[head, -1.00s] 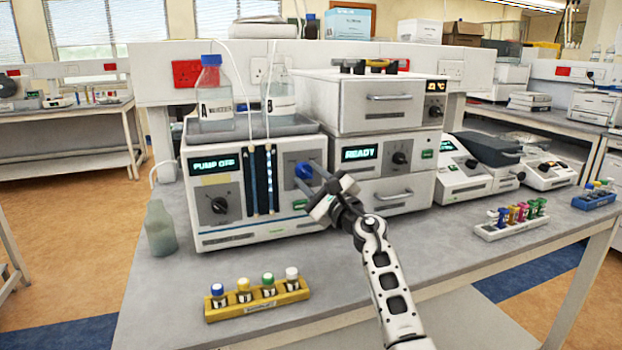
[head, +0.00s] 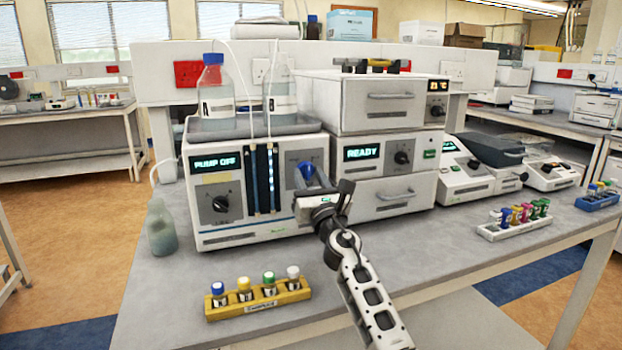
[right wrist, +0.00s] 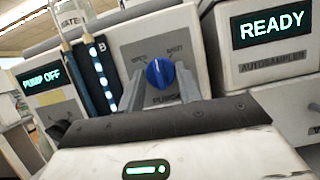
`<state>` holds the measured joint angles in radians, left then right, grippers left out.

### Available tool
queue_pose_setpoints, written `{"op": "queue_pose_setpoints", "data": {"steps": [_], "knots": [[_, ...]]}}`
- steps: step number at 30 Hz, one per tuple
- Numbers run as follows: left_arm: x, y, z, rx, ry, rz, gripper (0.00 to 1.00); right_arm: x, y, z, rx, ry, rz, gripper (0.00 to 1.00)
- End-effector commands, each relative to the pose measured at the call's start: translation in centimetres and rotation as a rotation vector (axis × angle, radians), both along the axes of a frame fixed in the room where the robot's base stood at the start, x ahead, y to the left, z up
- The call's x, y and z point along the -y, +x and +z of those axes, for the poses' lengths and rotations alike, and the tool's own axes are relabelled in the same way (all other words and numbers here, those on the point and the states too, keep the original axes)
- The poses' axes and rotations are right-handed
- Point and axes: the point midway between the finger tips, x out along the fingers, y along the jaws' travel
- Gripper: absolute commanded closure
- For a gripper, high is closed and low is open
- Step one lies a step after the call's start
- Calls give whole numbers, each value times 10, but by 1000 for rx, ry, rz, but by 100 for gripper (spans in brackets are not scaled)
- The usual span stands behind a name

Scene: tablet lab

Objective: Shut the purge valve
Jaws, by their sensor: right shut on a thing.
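The purge valve is a round blue knob (head: 306,170) on the front of the white pump unit (head: 262,222). In the right wrist view the knob (right wrist: 160,72) sits on a grey panel, above a partly hidden label starting "PURG". Small labels at its upper left and upper right are hard to read. My right gripper (head: 313,178) is shut on the knob. In the right wrist view its two fingers (right wrist: 159,84) stand on either side of the knob. My left gripper is not in view.
The pump display reads PUMP OFF. The autosampler (head: 375,152) beside it reads READY. Two bottles (head: 216,95) with tubing stand on top of the pump. A yellow vial rack (head: 258,306) lies in front and a waste bottle (head: 161,228) stands at left. The bench between is clear.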

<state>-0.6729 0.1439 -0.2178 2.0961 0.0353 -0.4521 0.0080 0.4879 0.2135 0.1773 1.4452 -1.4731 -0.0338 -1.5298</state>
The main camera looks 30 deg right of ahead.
Motion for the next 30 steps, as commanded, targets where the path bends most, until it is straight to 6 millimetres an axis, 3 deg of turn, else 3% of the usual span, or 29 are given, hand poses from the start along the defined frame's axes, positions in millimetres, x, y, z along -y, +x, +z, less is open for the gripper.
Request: {"op": "queue_pose_setpoints", "data": {"steps": [18, 30], "knots": [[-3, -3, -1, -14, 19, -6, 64, -5, 1, 1, 126, 538, 1, 88], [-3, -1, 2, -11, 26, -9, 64, -6, 1, 1, 169, 715, -1, 88]]}}
